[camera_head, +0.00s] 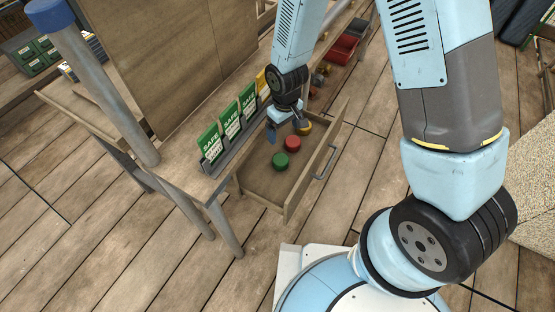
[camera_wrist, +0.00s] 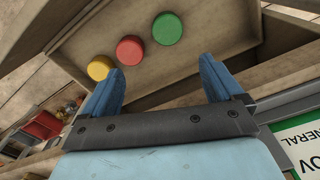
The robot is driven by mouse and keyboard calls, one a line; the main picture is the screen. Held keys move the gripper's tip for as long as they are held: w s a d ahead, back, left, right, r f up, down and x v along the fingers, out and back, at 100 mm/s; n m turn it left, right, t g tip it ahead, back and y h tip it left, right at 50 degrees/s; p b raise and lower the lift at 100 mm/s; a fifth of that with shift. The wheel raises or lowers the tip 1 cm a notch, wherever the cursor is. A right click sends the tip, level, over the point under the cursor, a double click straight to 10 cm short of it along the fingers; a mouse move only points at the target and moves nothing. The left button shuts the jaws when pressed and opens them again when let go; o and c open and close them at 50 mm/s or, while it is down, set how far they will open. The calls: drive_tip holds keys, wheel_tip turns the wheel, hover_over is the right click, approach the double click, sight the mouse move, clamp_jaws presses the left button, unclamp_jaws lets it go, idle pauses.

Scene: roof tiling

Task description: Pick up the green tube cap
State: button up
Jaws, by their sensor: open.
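The green tube cap (camera_head: 280,161) lies in an open wooden drawer (camera_head: 262,186), beside a red cap (camera_head: 292,143) and a yellow cap (camera_head: 305,127). In the wrist view the green cap (camera_wrist: 167,28) is at the right end of the row, with the red cap (camera_wrist: 129,50) in the middle and the yellow cap (camera_wrist: 100,67) at the left. My gripper (camera_head: 284,128) is over the back part of the drawer. In the wrist view its two blue fingers (camera_wrist: 159,80) are apart with nothing between them, and the caps lie beyond the fingertips.
The drawer has raised walls and a metal handle (camera_head: 325,161) at its front. Green and white signs (camera_head: 229,121) stand along the bench edge just left of the gripper. Red bins (camera_head: 343,47) are farther back. A grey post (camera_head: 105,85) stands at the left.

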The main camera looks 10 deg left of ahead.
sight(281, 158)
drive_tip(key=shift+s+a+f, duration=0.1)
drive_tip(key=shift+s+f, duration=0.05)
drive_tip(key=shift+f, duration=2.45)
drive_tip(key=shift+s+a+f, duration=0.1)
drive_tip(key=shift+s+f, duration=0.1)
drive_tip(key=shift+f, duration=2.4)
drive_tip(key=shift+s+a+f, duration=0.1)
drive_tip(key=shift+s+f, duration=0.05)
drive_tip(key=shift+f, duration=2.45)
drive_tip(key=c, duration=1.1)
drive_tip(key=shift+r, duration=0.1)
wheel_tip(281, 158, up, 18)
drive_tip(key=shift+f, duration=0.1)
